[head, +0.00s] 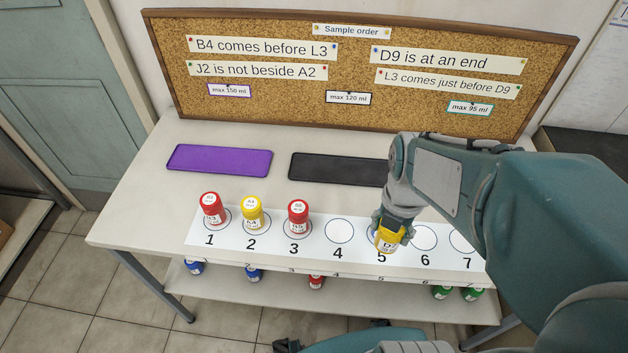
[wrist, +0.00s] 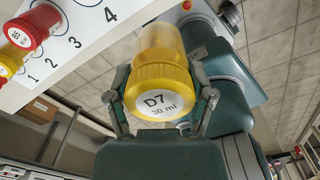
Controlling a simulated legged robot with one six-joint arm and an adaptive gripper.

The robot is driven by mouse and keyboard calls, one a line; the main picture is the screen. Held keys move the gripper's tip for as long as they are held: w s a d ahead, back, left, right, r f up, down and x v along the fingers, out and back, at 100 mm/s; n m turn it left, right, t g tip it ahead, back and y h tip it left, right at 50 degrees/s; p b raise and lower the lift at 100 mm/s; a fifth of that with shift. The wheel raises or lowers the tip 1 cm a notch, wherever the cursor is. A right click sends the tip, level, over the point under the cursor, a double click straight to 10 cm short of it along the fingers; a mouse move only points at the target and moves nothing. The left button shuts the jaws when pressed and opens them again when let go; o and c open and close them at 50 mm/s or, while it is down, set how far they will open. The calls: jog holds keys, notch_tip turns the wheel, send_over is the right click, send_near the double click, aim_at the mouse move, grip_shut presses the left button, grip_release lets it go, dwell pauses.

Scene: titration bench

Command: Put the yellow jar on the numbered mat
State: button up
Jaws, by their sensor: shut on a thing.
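My gripper (head: 390,226) is shut on a yellow-lidded jar (head: 386,241), which it holds around the lid over or in front of circle 5 of the white numbered mat (head: 318,252). In the wrist view, the jar's lid (wrist: 157,92) reads "D7 30 ml" and sits between the two fingers (wrist: 164,100). I cannot tell whether its base touches the mat. On the mat, a red jar (head: 212,208) stands at 1, another yellow jar (head: 253,212) at 2 and a red jar (head: 298,215) at 3. Circles 4 and 6 look empty; 7 is partly hidden by my arm.
A purple tray (head: 219,161) and a black tray (head: 338,169) lie behind the mat; my arm covers the black one's right end. A corkboard (head: 350,70) with clue strips stands at the back. Blue, red and green jars (head: 316,282) sit on a lower shelf.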

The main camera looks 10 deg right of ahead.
jog(key=w+a+f, duration=0.1)
jog(key=w+f, duration=0.2)
jog(key=w+a+f, duration=0.2)
jog(key=w, duration=0.2)
jog(key=w+a+f, duration=0.2)
jog(key=w+f, duration=0.1)
jog(key=w, duration=0.1)
jog(key=shift+w+f, duration=0.2)
jog(key=shift+f, duration=0.15)
jog(key=shift+w+d+f, duration=0.1)
jog(key=shift+w+f, duration=0.05)
jog(key=shift+f, duration=0.05)
jog(key=f, duration=0.3)
jog(key=shift+w+a+f, duration=0.1)
jog(key=shift+w+a, duration=0.1)
jog(key=shift+a+f, duration=0.25)
jog(key=shift+d, duration=0.1)
